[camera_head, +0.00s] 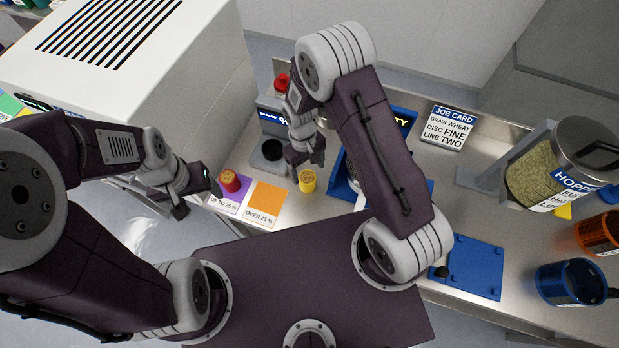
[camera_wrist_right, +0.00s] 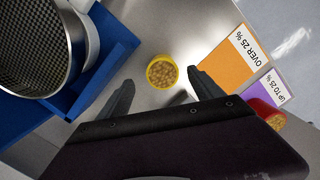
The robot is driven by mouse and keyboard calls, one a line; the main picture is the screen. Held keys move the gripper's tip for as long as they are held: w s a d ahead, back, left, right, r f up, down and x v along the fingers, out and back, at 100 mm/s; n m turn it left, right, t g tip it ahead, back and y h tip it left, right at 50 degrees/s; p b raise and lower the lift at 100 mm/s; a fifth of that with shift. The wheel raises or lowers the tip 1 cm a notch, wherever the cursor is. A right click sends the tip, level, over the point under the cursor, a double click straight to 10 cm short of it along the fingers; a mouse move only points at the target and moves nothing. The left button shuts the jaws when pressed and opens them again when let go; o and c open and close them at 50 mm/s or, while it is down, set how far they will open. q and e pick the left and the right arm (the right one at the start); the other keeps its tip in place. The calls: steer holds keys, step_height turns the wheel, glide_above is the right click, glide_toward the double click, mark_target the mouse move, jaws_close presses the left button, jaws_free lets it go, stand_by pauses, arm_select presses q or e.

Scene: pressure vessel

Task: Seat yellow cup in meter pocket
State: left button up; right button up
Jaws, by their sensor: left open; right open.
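The yellow cup (camera_head: 307,181) stands upright on the steel bench and holds grain; in the right wrist view the cup (camera_wrist_right: 162,72) lies just ahead of the gap between my fingers. My right gripper (camera_head: 305,160) is open and empty, just above and beside the cup; its two fingers (camera_wrist_right: 163,95) are spread apart in the wrist view. The grey meter (camera_head: 268,168) stands left of this gripper, and its round dark pocket (camera_head: 272,150) looks empty. My left gripper (camera_head: 195,197) is open and empty near the bench's left edge.
A red cup (camera_head: 229,182) of grain stands on the purple card, beside an orange card (camera_head: 266,203). A blue stand with a mesh sieve (camera_wrist_right: 35,45) is close to the yellow cup. A hopper (camera_head: 540,172) and blue plate (camera_head: 470,267) are at right.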

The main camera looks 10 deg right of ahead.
mark_target(307, 177)
steer(key=shift+a, duration=0.1)
steer(key=shift+s+a+f+p, duration=0.15)
steer(key=shift+f+p, duration=0.3)
steer(key=shift+s+a+f+p, duration=0.1)
steer(key=shift+s+f+p, duration=0.05)
steer(key=shift+f+p, duration=0.3)
step_height(307, 177, down, 3)
steer(key=shift+d+r, duration=0.1)
steer(key=shift+r, duration=0.1)
steer(key=shift+d+f, duration=0.25)
steer(key=shift+f, duration=0.15)
steer(key=shift+a+r, duration=0.1)
steer(key=shift+a, duration=0.1)
steer(key=c, duration=1.4)
steer(key=shift+c, duration=0.7)
arm_select(q)
steer(key=shift+s+a+r, duration=0.1)
steer(key=shift+a+r, duration=0.1)
steer(key=shift+r, duration=0.4)
steer(key=shift+a+r, duration=0.2)
steer(key=shift+r, duration=0.35)
arm_select(e)
steer(key=shift+d, duration=0.1)
arm_select(q)
steer(key=shift+f, duration=0.1)
arm_select(e)
steer(key=shift+r, duration=0.1)
